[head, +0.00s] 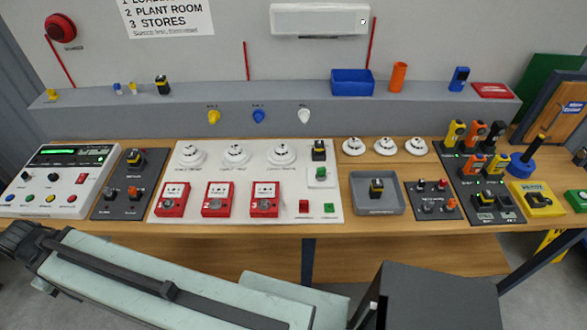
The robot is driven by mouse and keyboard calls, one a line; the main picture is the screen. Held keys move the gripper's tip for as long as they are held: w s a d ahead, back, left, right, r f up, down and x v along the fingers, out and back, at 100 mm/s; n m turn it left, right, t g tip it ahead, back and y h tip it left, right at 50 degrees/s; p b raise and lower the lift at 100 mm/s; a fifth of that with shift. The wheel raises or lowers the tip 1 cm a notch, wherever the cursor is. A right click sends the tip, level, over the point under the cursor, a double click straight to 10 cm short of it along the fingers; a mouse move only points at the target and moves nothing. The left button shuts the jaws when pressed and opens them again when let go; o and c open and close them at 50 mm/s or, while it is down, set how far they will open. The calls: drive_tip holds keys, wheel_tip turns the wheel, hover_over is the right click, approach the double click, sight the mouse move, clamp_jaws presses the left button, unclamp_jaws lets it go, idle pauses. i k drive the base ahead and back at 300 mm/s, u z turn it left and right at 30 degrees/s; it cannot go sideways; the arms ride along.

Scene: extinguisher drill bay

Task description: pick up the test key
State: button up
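I cannot tell for certain which thing is the test key. Three small tags or keys hang from the front of the back ledge: a yellow one (214,116), a blue one (259,115) and a white one (304,115). Small black-and-yellow pieces also show: one in the grey tray (361,206), one on the white panel (270,211) and one on the ledge. My arm lies folded across the bottom left, clear of all of these. I cannot make out gripper fingers on it.
The wooden bench holds a control panel (60,178) at left, red call points (218,199) and white detectors (236,155) in the middle, and a dark rack of coloured tools at right. A blue bin (352,82) and an orange cylinder (397,77) stand on the ledge.

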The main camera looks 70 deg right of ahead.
sight(321, 171)
drive_tip(key=k, duration=0.85)
drive_tip(key=z, duration=0.2)
drive_tip(key=i, duration=0.5)
